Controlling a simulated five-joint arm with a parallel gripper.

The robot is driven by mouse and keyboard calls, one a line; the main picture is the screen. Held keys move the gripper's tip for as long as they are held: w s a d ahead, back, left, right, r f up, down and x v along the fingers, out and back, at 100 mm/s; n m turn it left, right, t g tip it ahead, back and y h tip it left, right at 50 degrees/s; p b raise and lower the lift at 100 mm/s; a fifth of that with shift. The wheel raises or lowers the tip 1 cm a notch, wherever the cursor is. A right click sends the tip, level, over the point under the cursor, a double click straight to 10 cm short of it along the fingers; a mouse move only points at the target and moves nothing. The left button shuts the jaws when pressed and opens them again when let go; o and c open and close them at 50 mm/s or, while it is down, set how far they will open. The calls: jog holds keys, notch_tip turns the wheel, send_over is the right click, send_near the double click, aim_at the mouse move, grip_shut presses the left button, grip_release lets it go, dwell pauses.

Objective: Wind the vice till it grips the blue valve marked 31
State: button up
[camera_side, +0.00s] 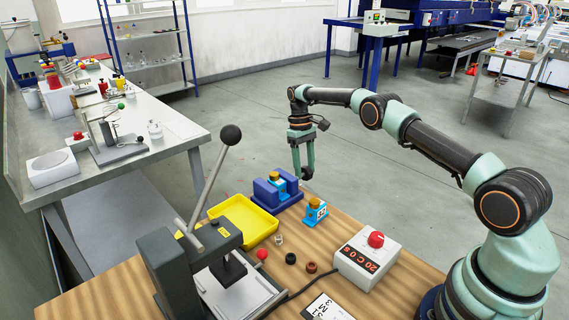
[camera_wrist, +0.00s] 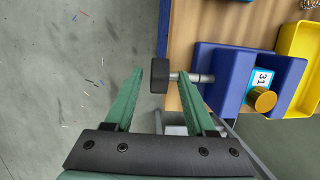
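The blue valve marked 31 (camera_wrist: 261,78), with a brass-coloured cap, stands in the dark blue vice (camera_wrist: 213,62); it also shows in the side view (camera_side: 275,179). In the wrist view there seems to be a gap between the valve and the jaw nearest the handle. The vice's black handle knob (camera_wrist: 160,80) sits on a silver spindle (camera_wrist: 202,78) beyond the table edge. My gripper (camera_wrist: 160,72) is open, with its green fingers on either side of the knob; the left finger is clear of it. In the side view my gripper (camera_side: 303,174) hangs down at the vice's right end.
A lever press (camera_side: 185,262), small rings and a control box (camera_side: 367,258) with a red knob stand nearer the camera. Open floor lies beyond the table edge.

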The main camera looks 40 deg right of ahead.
aim_at(306, 167)
jog(key=shift+s+t+h, duration=0.3)
jog(key=shift+t, duration=0.9)
jog(key=shift+r, duration=0.25)
notch_tip(306, 167, up, 12)
jog(key=shift+f, duration=0.25)
notch_tip(306, 167, down, 13)
jog(key=shift+r, duration=0.1)
dwell(0.7)
grip_shut()
